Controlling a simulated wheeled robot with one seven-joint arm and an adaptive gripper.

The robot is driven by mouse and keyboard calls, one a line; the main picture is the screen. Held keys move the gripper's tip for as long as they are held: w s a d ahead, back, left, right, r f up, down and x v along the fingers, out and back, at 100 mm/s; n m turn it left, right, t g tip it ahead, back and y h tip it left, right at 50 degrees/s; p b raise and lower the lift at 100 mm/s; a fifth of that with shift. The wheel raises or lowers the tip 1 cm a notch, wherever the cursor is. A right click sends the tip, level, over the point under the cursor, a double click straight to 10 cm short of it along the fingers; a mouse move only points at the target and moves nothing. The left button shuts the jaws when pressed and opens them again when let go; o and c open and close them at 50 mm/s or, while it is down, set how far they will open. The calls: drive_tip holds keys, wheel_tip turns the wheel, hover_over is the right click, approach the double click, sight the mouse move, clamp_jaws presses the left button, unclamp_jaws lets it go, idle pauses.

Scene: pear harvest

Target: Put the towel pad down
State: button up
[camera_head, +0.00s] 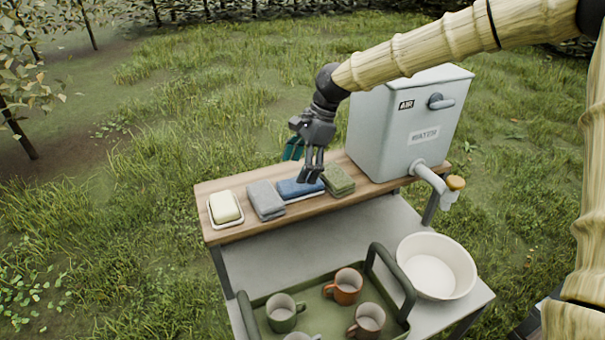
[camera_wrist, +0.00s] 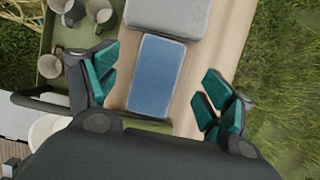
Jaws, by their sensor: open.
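Three folded towel pads lie in a row on the wooden shelf (camera_head: 222,235). They are a grey pad (camera_head: 266,199), a blue pad (camera_head: 290,188) and a green pad (camera_head: 338,180). My gripper (camera_head: 312,180) is over the blue pad in the head view. In the wrist view my gripper (camera_wrist: 160,90) is open, with its teal finger pads on either side of the blue pad (camera_wrist: 157,75) and apart from it. The grey pad (camera_wrist: 170,14) lies just beyond it. The green pad is mostly hidden by my gripper in the wrist view.
A soap bar in a dish (camera_head: 225,208) sits at the shelf's left end. A grey water tank (camera_head: 402,125) with a tap stands at the right end. Below are a green tray (camera_head: 258,300) with several mugs and a white basin (camera_head: 437,265).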

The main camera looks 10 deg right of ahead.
drive_tip(key=b+v, duration=0.3)
drive_tip(key=v, duration=0.7)
drive_tip(key=shift+d, duration=0.1)
